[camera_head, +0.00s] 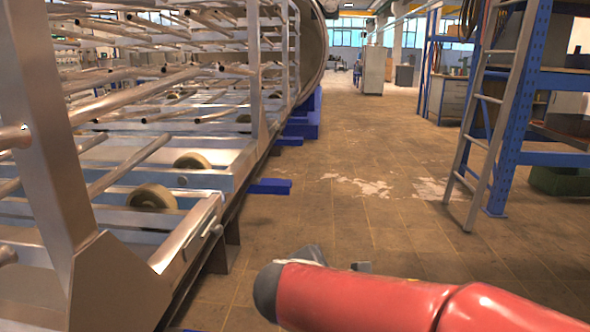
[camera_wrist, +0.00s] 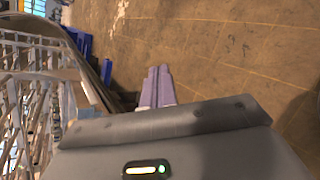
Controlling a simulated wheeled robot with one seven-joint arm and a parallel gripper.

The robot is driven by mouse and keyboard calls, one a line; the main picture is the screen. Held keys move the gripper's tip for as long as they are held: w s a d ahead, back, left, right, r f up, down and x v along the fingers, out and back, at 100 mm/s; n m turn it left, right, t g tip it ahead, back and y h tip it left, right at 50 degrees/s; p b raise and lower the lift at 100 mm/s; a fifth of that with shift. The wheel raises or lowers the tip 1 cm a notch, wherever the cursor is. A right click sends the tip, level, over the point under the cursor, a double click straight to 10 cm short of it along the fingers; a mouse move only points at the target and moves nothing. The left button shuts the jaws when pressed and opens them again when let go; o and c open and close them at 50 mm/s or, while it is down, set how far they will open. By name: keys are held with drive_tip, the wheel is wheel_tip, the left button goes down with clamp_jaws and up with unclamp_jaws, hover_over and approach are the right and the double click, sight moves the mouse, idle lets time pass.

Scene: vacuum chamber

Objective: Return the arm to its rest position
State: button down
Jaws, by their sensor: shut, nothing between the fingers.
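My gripper (camera_wrist: 158,87) shows in the wrist view, its two pale fingers shut side by side with nothing between them. It points out over bare brown floor and touches nothing that I can see. In the head view my red arm (camera_head: 370,297) reaches in from the lower right, with its dark rounded end near the bottom middle. The fingers are mostly hidden behind the arm in that view.
A metal rack (camera_head: 52,180) with rods and rollers fills the left, close to the arm's end; it also shows in the wrist view (camera_wrist: 40,75). A ladder (camera_head: 497,120) leans on blue shelving (camera_head: 515,110) at the right. The tiled floor (camera_head: 350,200) between is clear.

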drive_tip(key=s+d+m+g, duration=0.4)
drive_tip(key=s+d+m, duration=0.4)
drive_tip(key=d+m, duration=0.1)
drive_tip(key=s+f+m+y+p, duration=0.1)
drive_tip(key=s+m+y, duration=0.4)
drive_tip(key=s+m, duration=0.5)
drive_tip(key=shift+s+d+f+m+g+p, duration=0.2)
drive_tip(key=shift+s+m+g+p, duration=0.25)
drive_tip(key=shift+m, duration=0.65)
drive_tip(key=shift+w+a, duration=0.1)
